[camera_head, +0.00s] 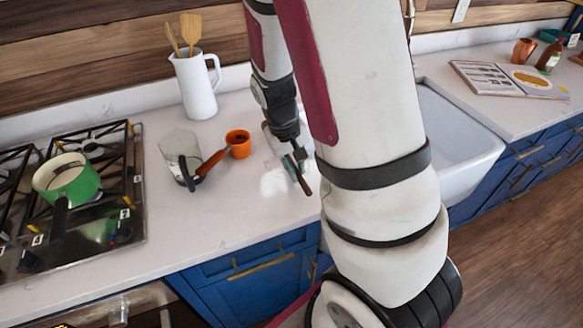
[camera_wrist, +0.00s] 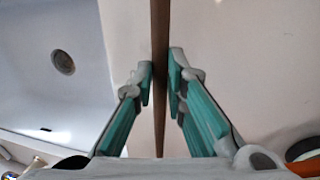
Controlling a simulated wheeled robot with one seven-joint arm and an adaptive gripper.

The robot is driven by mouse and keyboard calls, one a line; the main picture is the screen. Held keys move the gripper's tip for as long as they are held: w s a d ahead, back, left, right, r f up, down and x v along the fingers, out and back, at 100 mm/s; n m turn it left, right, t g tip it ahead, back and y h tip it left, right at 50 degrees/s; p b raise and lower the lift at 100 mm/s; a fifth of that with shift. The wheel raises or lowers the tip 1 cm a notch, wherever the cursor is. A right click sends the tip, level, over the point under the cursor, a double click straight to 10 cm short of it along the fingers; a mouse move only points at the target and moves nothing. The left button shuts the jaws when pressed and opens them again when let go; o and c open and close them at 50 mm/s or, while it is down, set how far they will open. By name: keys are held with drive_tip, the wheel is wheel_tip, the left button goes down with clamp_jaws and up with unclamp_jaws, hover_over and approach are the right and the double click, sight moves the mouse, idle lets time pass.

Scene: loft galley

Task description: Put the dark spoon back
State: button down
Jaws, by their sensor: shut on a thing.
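My gripper (camera_head: 294,160) is shut on a thin dark brown stick-like thing, which looks like the dark spoon (camera_head: 303,180). It is over the counter, left of the sink. In the wrist view the spoon (camera_wrist: 159,40) runs upright in the picture between the two teal finger pads of my gripper (camera_wrist: 161,80). Its bowl end cannot be made out. A white jug (camera_head: 198,90) with two light wooden utensils (camera_head: 190,30) in it stands at the back of the counter, to the left of my gripper and apart from it.
A hob (camera_head: 125,190) with a green pan (camera_head: 70,185) is farther left. The white sink (camera_head: 470,150) is at right. The front counter (camera_head: 235,215) is clear.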

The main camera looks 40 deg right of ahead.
sight(293, 164)
drive_tip(key=shift+w+d, duration=0.3)
drive_tip(key=shift+w, duration=0.3)
drive_tip(key=shift+w+d+f, duration=0.2)
drive_tip(key=shift+w, duration=0.2)
drive_tip(key=shift+w+d+f, duration=0.15)
drive_tip(key=shift+w, duration=0.25)
drive_tip(key=shift+s+f, duration=0.15)
drive_tip(key=shift+f, duration=0.55)
drive_tip(key=shift+f+p, duration=0.45)
drive_tip(key=shift+f, duration=0.2)
drive_tip(key=c, duration=1.6)
unclamp_jaws()
drive_tip(key=shift+f+b, duration=0.15)
drive_tip(key=shift+b, duration=0.15)
